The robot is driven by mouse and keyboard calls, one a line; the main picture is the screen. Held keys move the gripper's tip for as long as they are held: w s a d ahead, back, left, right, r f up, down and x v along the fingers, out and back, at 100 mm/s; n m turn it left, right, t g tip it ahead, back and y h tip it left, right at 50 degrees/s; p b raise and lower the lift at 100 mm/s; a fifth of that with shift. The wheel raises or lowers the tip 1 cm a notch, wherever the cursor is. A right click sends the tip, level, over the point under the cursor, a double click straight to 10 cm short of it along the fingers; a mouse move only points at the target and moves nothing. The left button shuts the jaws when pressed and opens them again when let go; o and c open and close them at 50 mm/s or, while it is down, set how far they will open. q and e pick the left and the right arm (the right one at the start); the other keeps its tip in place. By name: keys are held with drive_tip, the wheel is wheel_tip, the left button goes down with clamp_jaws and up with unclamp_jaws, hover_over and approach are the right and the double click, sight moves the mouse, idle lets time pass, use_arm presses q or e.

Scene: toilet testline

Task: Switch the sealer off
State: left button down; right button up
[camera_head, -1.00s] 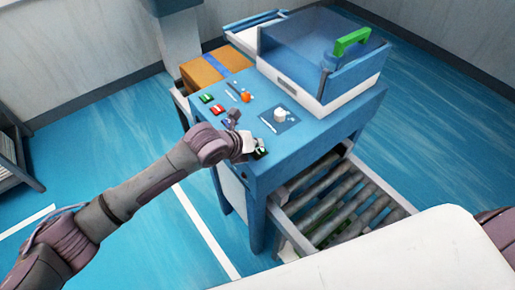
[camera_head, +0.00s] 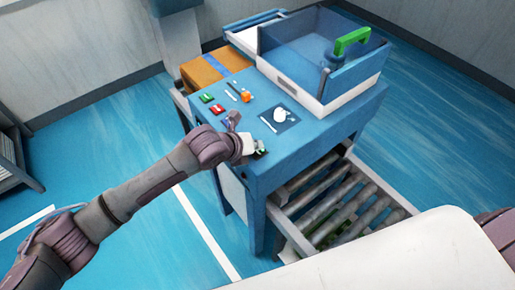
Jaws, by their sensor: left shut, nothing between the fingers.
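The sealer (camera_head: 310,158) is a blue table-like machine right of the middle, with a control panel on its top. The panel has a green button (camera_head: 207,98), a red button (camera_head: 217,109), an orange knob (camera_head: 246,97) and a white round knob (camera_head: 284,115) on a dark plate. My left gripper (camera_head: 258,147) is shut and empty at the panel's near edge. It is beside or over a dark control with green on it (camera_head: 263,151), partly hidden by the fingers. I cannot tell whether they touch. My right gripper is not in view.
A roller conveyor (camera_head: 345,200) runs under the machine. The blue floor at left (camera_head: 100,140) is clear.

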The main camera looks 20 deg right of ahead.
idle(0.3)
use_arm(q)
drive_tip(key=shift+r+p, duration=0.45)
wheel_tip(320, 180, up, 6)
drive_tip(key=p, duration=0.5)
drive_tip(key=shift+r, duration=0.1)
idle(0.4)
